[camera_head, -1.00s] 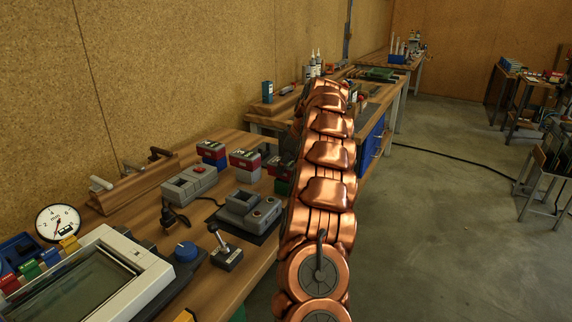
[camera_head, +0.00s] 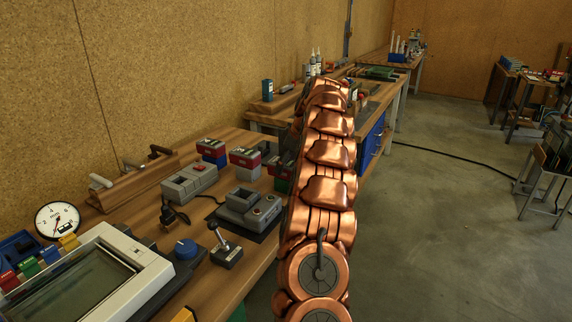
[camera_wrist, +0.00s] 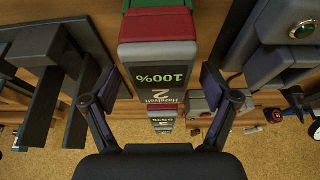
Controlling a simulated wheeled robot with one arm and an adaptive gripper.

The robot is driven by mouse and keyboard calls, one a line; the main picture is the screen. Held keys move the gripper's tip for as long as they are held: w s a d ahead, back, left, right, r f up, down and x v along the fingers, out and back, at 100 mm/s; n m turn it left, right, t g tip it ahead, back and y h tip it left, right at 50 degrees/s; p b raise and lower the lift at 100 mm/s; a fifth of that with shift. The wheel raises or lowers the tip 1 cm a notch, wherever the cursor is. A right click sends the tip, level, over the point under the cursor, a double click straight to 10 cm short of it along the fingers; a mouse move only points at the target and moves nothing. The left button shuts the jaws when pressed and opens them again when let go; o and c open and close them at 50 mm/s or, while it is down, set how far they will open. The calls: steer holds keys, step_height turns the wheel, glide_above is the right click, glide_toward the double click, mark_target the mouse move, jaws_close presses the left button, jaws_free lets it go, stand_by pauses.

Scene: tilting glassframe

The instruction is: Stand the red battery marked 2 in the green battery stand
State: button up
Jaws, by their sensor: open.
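The red battery marked 2 (camera_wrist: 157,24) is in the middle of the wrist view, its dark top label (camera_wrist: 160,68) reading "2" and "100%" upside down. Below its red side, the edge of the green battery stand (camera_wrist: 165,3) shows at the top of the picture. The battery appears upright in the stand; how deep it sits I cannot tell. My gripper (camera_wrist: 159,80) is open, one finger on each side of the battery, with gaps visible. In the head view the green stand (camera_head: 282,187) is partly hidden by my arm, which hides the gripper.
In the head view, one red battery (camera_head: 211,148) sits on a blue stand and another (camera_head: 245,157) on a grey one. A grey device (camera_head: 249,208), a joystick (camera_head: 225,250) and a screen unit (camera_head: 80,280) crowd the bench. In the wrist view, dark frames (camera_wrist: 45,85) stand left.

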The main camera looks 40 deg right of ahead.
steer(key=shift+v, duration=3.6)
